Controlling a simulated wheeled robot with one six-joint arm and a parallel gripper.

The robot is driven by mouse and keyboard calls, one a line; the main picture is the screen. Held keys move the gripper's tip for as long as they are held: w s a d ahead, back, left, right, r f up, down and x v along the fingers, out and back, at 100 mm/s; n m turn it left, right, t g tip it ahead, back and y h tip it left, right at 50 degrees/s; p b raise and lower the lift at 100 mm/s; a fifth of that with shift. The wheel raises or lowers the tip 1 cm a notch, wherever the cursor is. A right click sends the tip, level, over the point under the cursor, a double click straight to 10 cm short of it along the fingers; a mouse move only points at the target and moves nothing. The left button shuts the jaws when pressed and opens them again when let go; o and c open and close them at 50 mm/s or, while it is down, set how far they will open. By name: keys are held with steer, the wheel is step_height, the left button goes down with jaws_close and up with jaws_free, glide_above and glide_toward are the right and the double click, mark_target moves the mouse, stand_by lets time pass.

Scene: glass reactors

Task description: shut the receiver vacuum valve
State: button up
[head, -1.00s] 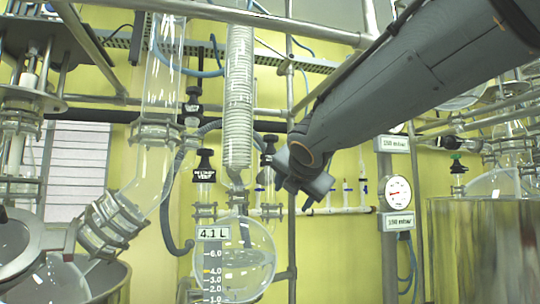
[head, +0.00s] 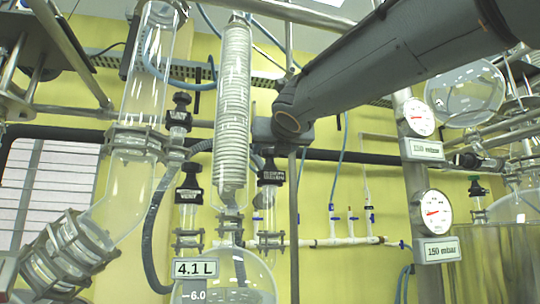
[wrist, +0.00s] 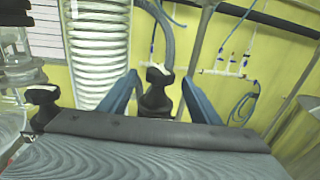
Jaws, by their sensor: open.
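The valve with a black knob and dark label (head: 270,175) stands upright right of the glass coil condenser; its label is too small to read surely. My gripper shows at the end of my arm in the head view (head: 280,130), just above that knob in the picture; its fingers are hidden there. In the wrist view, the two blue fingers (wrist: 160,97) are open. A black knob with a pale top (wrist: 157,76) appears between them, with gaps on both sides. Whether the fingers touch it cannot be seen.
A similar vent valve (head: 188,172) stands left of the condenser (head: 232,120); another black knob (wrist: 42,95) is at left in the wrist view. The round receiver flask (head: 245,272) is below. Gauges (head: 433,210) and a steel vessel are at right. A white pipe with blue taps (head: 350,240) runs behind.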

mark_target(270, 151)
steer(key=shift+w+a, duration=0.2)
steer(key=shift+w, duration=1)
steer(key=shift+w+a, duration=0.2)
steer(key=shift+w, duration=0.95)
steer(key=c, duration=1.1)
steer(key=shift+o, duration=0.2)
steer(key=shift+f, duration=0.1)
steer(key=shift+a+m+h+b, duration=0.1)
steer(key=shift+m+h+b, duration=0.2)
steer(key=shift+h+b, duration=0.3)
